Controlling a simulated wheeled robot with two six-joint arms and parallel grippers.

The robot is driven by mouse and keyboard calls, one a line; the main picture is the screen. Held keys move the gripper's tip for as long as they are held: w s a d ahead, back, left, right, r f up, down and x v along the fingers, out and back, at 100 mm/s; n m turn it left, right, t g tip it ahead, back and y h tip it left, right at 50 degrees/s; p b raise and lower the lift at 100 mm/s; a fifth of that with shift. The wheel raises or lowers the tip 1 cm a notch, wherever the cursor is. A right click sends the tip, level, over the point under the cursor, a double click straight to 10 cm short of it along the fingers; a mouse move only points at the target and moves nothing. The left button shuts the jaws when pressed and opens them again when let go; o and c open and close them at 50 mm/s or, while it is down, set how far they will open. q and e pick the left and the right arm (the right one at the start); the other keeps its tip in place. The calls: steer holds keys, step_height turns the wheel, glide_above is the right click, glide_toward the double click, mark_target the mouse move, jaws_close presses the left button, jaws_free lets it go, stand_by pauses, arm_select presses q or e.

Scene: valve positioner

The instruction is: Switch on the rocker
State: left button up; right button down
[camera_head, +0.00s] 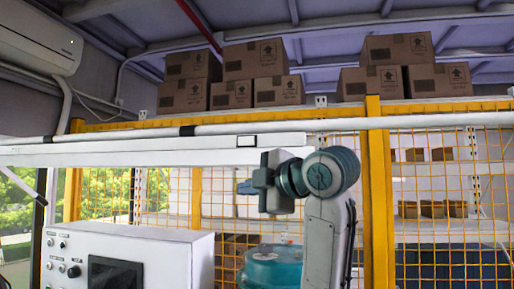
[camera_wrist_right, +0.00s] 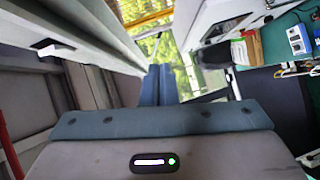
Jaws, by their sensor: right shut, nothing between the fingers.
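My right gripper (camera_head: 245,187) is raised in the middle of the head view, pointing left, with the white cabinet below and to its left. In the right wrist view its blue-grey fingers (camera_wrist_right: 157,82) are together and empty, touching nothing that I can see. A white control cabinet (camera_head: 172,262) stands at lower left, with a dark screen (camera_head: 115,274) and several small knobs and buttons (camera_head: 68,258). It also shows at the top in the right wrist view (camera_wrist_right: 240,12). I cannot make out which control is the rocker. My left gripper is not in view.
A long white beam (camera_head: 150,157) runs just above my right gripper. A yellow mesh fence (camera_head: 440,200) with a yellow post (camera_head: 378,190) stands behind. Cardboard boxes (camera_head: 253,60) sit high up. A teal drum (camera_head: 273,268) is below. The wrist view shows a green bench top (camera_wrist_right: 262,48).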

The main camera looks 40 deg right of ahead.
steer(key=s+d+r+n+t, duration=0.1)
steer(key=s+r+n, duration=0.1)
steer(key=s+r, duration=0.7)
steer(key=shift+d+r+t+y, duration=0.3)
steer(key=shift+r+t, duration=0.1)
steer(key=shift+r, duration=0.35)
steer(key=shift+w, duration=0.15)
